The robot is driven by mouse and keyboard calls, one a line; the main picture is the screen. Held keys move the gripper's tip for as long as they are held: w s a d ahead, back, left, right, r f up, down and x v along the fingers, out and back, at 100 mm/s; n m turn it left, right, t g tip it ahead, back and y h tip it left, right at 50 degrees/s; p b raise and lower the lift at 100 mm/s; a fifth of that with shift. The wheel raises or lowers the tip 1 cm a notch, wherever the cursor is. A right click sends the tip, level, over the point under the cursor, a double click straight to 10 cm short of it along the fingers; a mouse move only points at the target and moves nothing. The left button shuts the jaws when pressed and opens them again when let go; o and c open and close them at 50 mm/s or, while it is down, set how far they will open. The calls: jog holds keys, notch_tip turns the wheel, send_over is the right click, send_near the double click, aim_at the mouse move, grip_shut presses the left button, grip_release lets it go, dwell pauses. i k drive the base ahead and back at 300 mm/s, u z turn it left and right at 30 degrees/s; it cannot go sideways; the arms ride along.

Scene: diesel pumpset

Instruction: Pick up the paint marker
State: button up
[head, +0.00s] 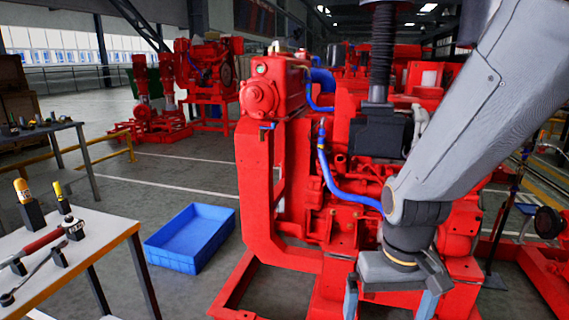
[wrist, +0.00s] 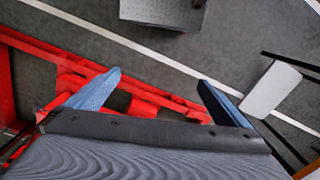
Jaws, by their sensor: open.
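Two upright pieces stand in dark holders on the white-topped table (head: 95,240) at the left of the head view. One is a thick yellow and white piece (head: 22,190); the other is a thinner yellow piece (head: 58,190) with a dark lower part. Either could be the paint marker; I cannot tell which at this size. My gripper (head: 390,300) is open and empty, pointing down in front of the red pumpset, far to the right of the table. Its spread fingers also show in the wrist view (wrist: 158,80), with no marker between them.
A red-handled tool (head: 42,243) and a wrench (head: 35,273) lie on the table. A blue crate (head: 190,238) sits on the floor between table and red pumpset (head: 262,185). Another tool table (head: 45,128) stands behind. The wrist view shows the red frame (wrist: 35,50) below my fingers.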

aim_at(56, 185)
jog(key=u, duration=0.25)
jog(key=i, duration=0.35)
jog(key=u, duration=1)
jog(key=i, duration=1.05)
jog(key=u, duration=0.7)
jog(key=i, duration=0.7)
jog(key=z, duration=1.5)
jog(key=k, duration=0.2)
jog(key=u, duration=0.9)
